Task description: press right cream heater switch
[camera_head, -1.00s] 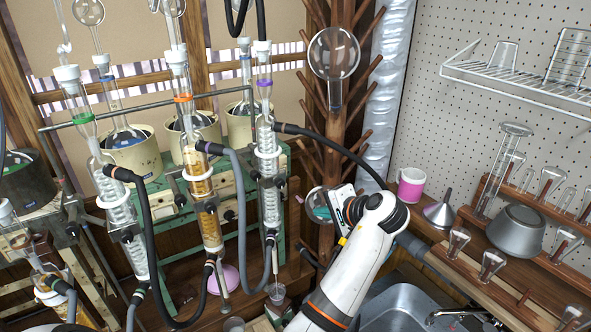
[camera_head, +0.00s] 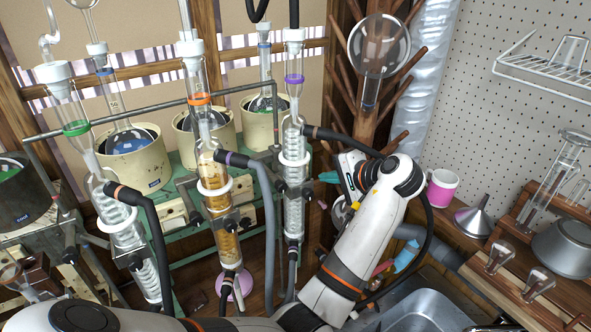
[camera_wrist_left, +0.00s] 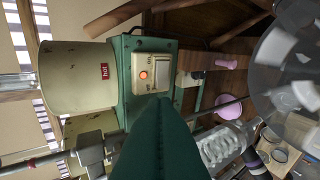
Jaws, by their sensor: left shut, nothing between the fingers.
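The right cream heater (camera_head: 252,127) stands at the back of the green bench in the head view, behind the purple-ringed condenser. In the left wrist view the cream heater with a red label (camera_wrist_left: 75,78) stands beside a green housing. Its cream switch panel (camera_wrist_left: 150,58) carries an orange-red lamp and a rocker switch (camera_wrist_left: 163,76). My left gripper (camera_head: 328,177) is shut and empty, its teal tip right of the condenser. In the wrist view the green fingertip (camera_wrist_left: 165,104) points at the panel, close to the switch; contact cannot be told. My right gripper is not in view.
Glass condensers, with an orange-ringed one (camera_head: 213,180) in the middle, and dark hoses stand before the heaters. A wooden drying rack (camera_head: 345,110) rises behind my gripper. A pink-and-white mug (camera_head: 441,188), a funnel (camera_head: 473,220) and a sink (camera_head: 425,312) are at right.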

